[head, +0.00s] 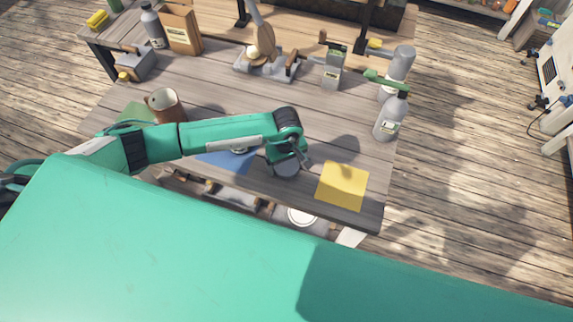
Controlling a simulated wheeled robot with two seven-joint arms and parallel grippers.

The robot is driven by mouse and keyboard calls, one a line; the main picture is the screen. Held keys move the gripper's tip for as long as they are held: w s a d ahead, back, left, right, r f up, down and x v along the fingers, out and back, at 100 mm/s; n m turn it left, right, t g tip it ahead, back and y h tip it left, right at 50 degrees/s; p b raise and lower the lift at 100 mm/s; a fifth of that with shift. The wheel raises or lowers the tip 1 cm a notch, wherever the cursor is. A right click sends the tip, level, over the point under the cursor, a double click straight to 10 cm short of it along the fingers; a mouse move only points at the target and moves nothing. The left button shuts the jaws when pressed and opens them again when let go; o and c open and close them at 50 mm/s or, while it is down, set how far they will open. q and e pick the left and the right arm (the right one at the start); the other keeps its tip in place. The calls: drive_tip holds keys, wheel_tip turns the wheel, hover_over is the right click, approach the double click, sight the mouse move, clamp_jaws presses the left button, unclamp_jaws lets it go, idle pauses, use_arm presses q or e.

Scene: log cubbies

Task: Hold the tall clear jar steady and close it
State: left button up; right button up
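My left arm reaches in from the left over the wooden table, and my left gripper (297,167) is low near the front edge, left of the yellow mat (342,186). Its fingers are small and partly hidden by the wrist, so I cannot tell whether they are open or shut. A greyish round shape shows right under the wrist; I cannot tell whether it is a jar or part of the gripper. I make out no tall clear jar for certain. My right gripper is not in view.
A brown mug (168,106) stands by a green mat (136,112) at left. Grey bottles (388,122) stand at the right edge. A cardboard box (180,30), a dark bottle (152,27) and a grey device (266,65) stand at the back.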

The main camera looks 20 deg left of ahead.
sight(287, 165)
use_arm(q)
drive_tip(key=c, duration=0.7)
drive_tip(key=shift+r, duration=0.1)
drive_tip(key=shift+r+b, duration=2.8)
drive_tip(key=shift+r, duration=7.15)
